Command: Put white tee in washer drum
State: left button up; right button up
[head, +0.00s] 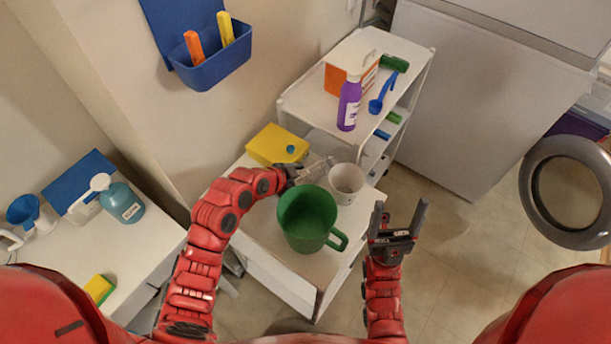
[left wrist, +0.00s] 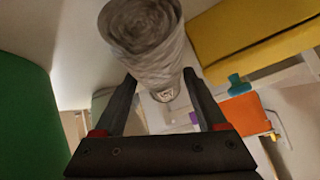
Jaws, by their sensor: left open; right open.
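A crumpled, greyish-white roll (head: 318,168) lies on the low cart's top, between the yellow container and the white cup. I cannot tell for sure whether it is the white tee. The roll looks large in the left wrist view (left wrist: 145,38), in front of and between my left gripper's fingers (left wrist: 160,82). My left gripper (head: 294,172) is open beside it. My right gripper (head: 399,222) is open and empty, pointing up, right of the green pitcher. The washer's round door (head: 535,190) stands open at the right edge. The drum is not visible.
The green pitcher (head: 308,218) and white cup (head: 346,183) stand close to the roll. The yellow container (head: 275,146) is behind it. A shelf (head: 310,95) holds a purple bottle (head: 349,104). Clear floor (head: 455,240) lies between cart and washer door.

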pick_arm(q)
jog(key=c, duration=1.1)
jog(key=shift+r, duration=0.1)
jog(key=shift+c, duration=0.2)
